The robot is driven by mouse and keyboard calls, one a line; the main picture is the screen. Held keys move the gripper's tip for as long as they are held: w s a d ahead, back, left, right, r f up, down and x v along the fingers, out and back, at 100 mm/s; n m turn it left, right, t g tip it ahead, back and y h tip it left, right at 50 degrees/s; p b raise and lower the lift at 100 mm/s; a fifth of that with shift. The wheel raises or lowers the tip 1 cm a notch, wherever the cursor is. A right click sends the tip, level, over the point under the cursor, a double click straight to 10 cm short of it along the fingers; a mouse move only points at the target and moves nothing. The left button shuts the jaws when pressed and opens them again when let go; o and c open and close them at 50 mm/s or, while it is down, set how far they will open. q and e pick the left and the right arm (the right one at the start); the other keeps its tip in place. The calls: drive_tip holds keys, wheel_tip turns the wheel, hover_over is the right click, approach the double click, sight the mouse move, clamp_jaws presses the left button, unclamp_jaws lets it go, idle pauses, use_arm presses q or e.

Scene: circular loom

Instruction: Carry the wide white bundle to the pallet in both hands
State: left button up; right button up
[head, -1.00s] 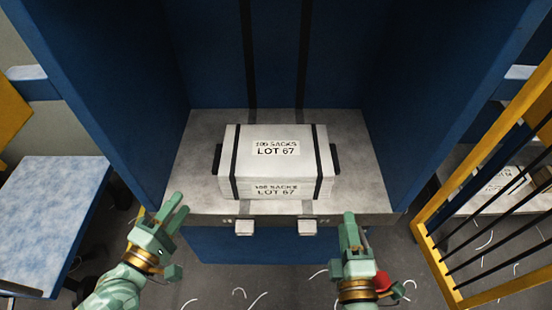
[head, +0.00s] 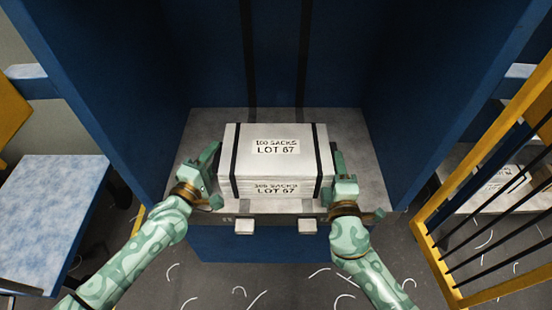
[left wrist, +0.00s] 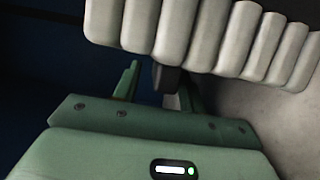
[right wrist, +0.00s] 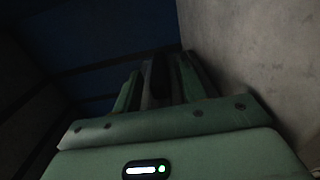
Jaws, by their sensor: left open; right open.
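The wide white bundle (head: 277,168), labelled "100 SACKS LOT 67" and bound by two black straps, sits on the grey shelf of a blue bay. My left gripper (head: 210,158) is at its left side, open. In the left wrist view the bundle's ribbed side (left wrist: 200,30) shows above, and a dark tab (left wrist: 167,78) lies between the open fingers (left wrist: 160,85). My right gripper (head: 340,163) is open at its right side. In the right wrist view a dark piece shows between its fingers (right wrist: 160,82). Contact is unclear. The grippers hide the bundle's side tabs in the head view.
Blue walls (head: 130,100) stand on both sides of the shelf (head: 370,190). Two pale blocks (head: 244,227) sit on its front edge. A yellow barred fence (head: 470,180) stands at the right, with another white load (head: 500,182) behind it. A pale blue table (head: 55,215) stands left.

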use_arm(q)
drive_tip(key=shift+w+d, duration=0.1)
drive_tip(key=shift+w, duration=0.2)
use_arm(e)
drive_tip(key=shift+w, duration=0.3)
use_arm(q)
clamp_jaws()
use_arm(e)
clamp_jaws()
use_arm(q)
drive_tip(key=shift+f, duration=0.1)
use_arm(e)
drive_tip(key=shift+s+f, duration=0.1)
idle(0.5)
